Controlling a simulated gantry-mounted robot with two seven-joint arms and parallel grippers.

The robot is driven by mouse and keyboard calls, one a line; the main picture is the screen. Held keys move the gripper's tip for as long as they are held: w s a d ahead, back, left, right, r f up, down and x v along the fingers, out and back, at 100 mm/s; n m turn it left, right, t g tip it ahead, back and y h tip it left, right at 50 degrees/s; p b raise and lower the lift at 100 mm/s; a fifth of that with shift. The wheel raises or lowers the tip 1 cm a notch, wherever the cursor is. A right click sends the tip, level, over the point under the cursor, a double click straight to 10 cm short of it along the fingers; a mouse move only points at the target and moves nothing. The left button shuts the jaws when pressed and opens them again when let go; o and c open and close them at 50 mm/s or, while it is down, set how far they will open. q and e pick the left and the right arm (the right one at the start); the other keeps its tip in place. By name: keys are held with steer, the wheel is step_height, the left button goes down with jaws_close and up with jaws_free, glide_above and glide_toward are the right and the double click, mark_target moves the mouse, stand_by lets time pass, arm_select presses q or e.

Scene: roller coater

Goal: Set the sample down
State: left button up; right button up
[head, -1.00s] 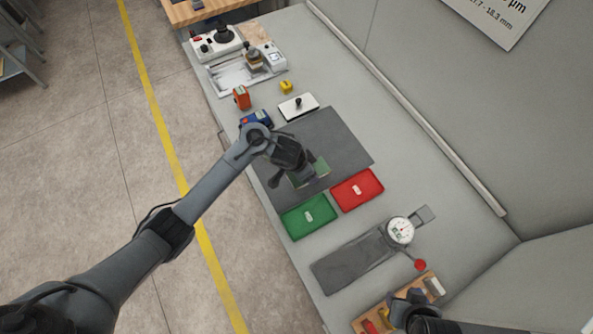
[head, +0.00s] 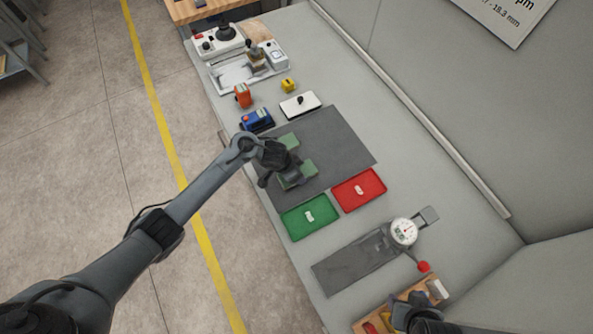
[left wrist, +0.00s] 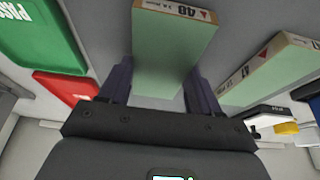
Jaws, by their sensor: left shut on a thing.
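A flat green sample marked 48 (left wrist: 170,55) is between the fingers of my left gripper (left wrist: 160,88), which is shut on it. In the head view my left gripper (head: 288,180) is over the front part of the dark grey mat (head: 335,145), and the held sample (head: 309,167) shows partly beside it. Whether the sample touches the mat cannot be told. A second green sample marked 47 (left wrist: 272,70) lies on the mat; it also shows in the head view (head: 289,141). My right gripper (head: 408,308) is by the wooden rack, its fingers unclear.
A green tray (head: 292,229) and a red tray (head: 345,205) sit just in front of the mat. A dial gauge (head: 403,231) stands beyond them, with the wooden rack (head: 362,322) lower right. A blue device (head: 257,120) and a white plate (head: 300,104) are behind the mat.

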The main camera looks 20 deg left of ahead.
arm_select(q)
steer(key=shift+f, duration=0.2)
steer(key=o, duration=1.1)
steer(key=shift+r, duration=0.6)
steer(key=p+v, duration=0.4)
steer(key=v, duration=0.6)
steer(key=s+d+n+t+y, duration=0.1)
steer(key=s+d+t, duration=0.1)
steer(key=s+d, duration=0.35)
steer(key=s+a+r+n, duration=0.1)
steer(key=s+a, duration=0.2)
steer(key=s, duration=0.3)
steer(key=s+a+r+n+g+y, duration=0.1)
steer(key=s+a+r+n, duration=0.1)
steer(key=s, duration=0.4)
steer(key=s+a+r+n+g, duration=0.1)
steer(key=s+a+r+n, duration=0.1)
steer(key=s, duration=0.5)
steer(key=shift+a+r+y, duration=0.25)
steer(key=shift+a+y, duration=0.15)
steer(key=shift+a, duration=0.4)
